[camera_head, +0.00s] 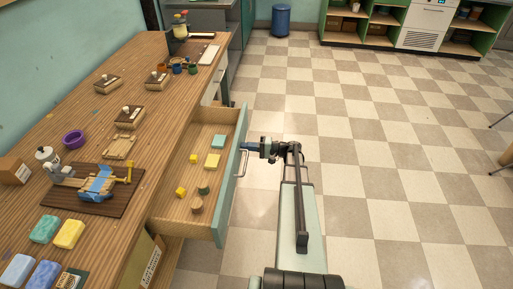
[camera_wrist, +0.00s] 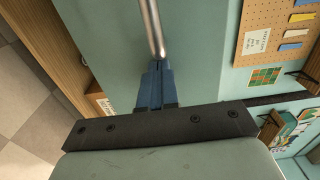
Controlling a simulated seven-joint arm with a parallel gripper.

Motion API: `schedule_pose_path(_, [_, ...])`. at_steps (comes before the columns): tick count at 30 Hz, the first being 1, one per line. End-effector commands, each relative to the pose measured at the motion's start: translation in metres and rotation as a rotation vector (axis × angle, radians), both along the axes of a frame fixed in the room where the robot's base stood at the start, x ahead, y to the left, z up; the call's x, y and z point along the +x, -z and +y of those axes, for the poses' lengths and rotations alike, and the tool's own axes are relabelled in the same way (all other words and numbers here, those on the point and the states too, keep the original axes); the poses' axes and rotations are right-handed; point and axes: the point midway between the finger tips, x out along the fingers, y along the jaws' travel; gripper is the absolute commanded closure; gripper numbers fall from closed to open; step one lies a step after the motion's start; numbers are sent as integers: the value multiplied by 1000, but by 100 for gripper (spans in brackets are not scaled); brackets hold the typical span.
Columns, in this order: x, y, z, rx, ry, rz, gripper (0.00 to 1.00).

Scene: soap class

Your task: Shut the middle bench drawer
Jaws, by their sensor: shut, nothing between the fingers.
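The bench drawer (camera_head: 236,190) is pulled out from the wooden bench (camera_head: 165,75), with a teal front and a metal bar handle (camera_head: 242,162). Inside it lie yellow and teal blocks and small round wooden pieces. My gripper (camera_head: 246,147) is at the outer face of the drawer front, by the far end of the handle. In the wrist view, the blue fingers (camera_wrist: 156,72) are together, close to the end of the metal handle (camera_wrist: 152,30) in front of the teal panel (camera_wrist: 100,40). Whether they touch it is unclear. Nothing is between them.
A blue bin (camera_head: 281,20) and green shelves (camera_head: 365,30) stand far back.

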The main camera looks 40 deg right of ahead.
Motion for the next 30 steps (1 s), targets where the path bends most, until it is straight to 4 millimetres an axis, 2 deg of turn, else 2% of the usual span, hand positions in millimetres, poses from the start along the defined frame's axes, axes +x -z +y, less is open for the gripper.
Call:
schedule_pose_path(6, [44,0,45,0,-6,0,100])
schedule_pose_path(18, [122,0,121,-1,-5,-1,100])
schedule_pose_path(24, [151,0,150,-1,-3,-1,100])
schedule_pose_path(30, [169,0,168,0,-1,0,100])
